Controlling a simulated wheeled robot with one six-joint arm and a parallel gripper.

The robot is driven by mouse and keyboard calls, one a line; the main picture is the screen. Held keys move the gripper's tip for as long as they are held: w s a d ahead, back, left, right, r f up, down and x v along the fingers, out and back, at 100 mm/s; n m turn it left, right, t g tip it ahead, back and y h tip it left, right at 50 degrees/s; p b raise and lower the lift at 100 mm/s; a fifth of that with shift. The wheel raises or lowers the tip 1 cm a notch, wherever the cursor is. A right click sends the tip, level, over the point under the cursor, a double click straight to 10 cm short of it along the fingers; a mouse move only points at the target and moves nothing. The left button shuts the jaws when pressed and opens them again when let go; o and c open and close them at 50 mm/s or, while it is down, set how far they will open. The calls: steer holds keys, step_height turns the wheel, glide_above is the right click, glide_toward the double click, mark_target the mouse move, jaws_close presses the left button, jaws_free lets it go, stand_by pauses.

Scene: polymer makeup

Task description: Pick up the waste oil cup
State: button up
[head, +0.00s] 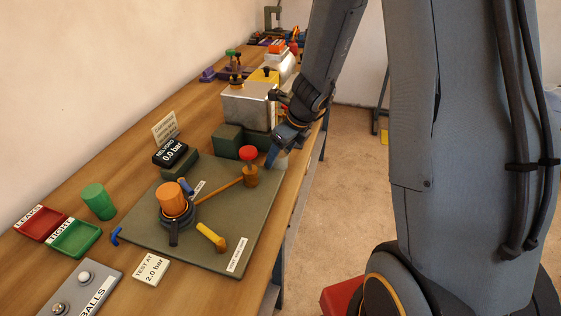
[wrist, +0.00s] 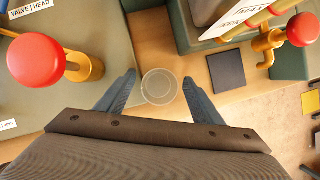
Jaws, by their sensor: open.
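A small clear cup (wrist: 159,87), which I take for the waste oil cup, stands on the wooden bench in the wrist view, seen from above. It shows faintly in the head view (head: 281,162), just below my gripper at the bench's front edge. My gripper (wrist: 159,80) is open and empty, with one finger on each side of the cup in the picture. I cannot tell whether the fingertips are down at the cup's height. In the head view my gripper (head: 275,152) points down and partly hides the cup.
A red-topped brass valve (head: 249,166) stands close left of the cup on the green plate (head: 225,250). Behind are a dark green block (head: 227,137) and a metal box (head: 248,108). In the wrist view another red knob (wrist: 302,29) and a dark square pad (wrist: 226,70) lie right.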

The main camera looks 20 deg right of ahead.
steer(key=c, duration=1.1)
